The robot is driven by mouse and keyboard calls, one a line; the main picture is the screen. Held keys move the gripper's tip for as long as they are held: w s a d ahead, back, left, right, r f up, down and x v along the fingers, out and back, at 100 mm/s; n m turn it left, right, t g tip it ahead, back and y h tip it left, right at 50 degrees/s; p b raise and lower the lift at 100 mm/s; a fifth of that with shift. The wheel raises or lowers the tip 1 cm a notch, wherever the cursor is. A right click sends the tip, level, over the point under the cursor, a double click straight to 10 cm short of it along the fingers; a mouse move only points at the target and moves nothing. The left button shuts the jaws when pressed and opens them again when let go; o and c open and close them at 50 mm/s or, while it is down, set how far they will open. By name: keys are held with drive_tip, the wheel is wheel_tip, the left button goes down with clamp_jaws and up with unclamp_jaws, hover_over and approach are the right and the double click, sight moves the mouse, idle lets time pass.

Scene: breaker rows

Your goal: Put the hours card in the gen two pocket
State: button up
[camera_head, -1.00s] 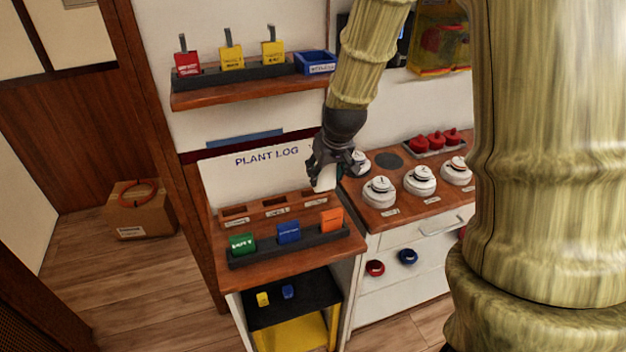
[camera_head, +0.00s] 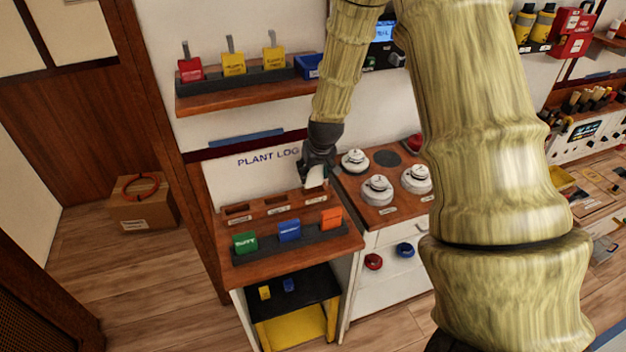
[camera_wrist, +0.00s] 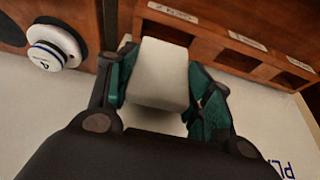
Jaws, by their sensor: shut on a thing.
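My gripper (camera_head: 317,182) is over the plant log desk, at the right end of the wooden pocket rack (camera_head: 256,213). In the wrist view my gripper (camera_wrist: 165,95) is shut on a plain white card (camera_wrist: 160,75), held between green-padded fingers; no writing shows on its visible face, so I cannot confirm it is the hours card. The card is beside the end pocket (camera_wrist: 168,32), close to its opening; I cannot tell whether its end is inside. The other two pockets look empty. The pocket labels are too small or blurred to read surely.
A dark rack (camera_head: 290,245) in front holds green (camera_head: 245,243), blue (camera_head: 289,230) and orange (camera_head: 331,219) cards. White round detectors (camera_head: 376,190) stand on the counter to the right. A shelf (camera_head: 230,99) with red and yellow tags is above.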

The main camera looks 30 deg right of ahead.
sight(314, 178)
drive_tip(key=shift+s+f+p, duration=0.1)
drive_tip(key=shift+f+p, duration=0.4)
drive_tip(key=shift+f, duration=1.2)
drive_tip(key=shift+w+f+p, duration=0.2)
drive_tip(key=shift+f+p, duration=0.25)
drive_tip(key=shift+f, duration=0.25)
drive_tip(key=shift+f, duration=0.15)
drive_tip(key=o, duration=1.1)
drive_tip(key=shift+r, duration=0.25)
drive_tip(key=b+v, duration=0.3)
drive_tip(key=v, duration=0.8)
drive_tip(key=shift+s+r, duration=0.3)
drive_tip(key=shift+r, duration=0.05)
drive_tip(key=shift+a, duration=0.1)
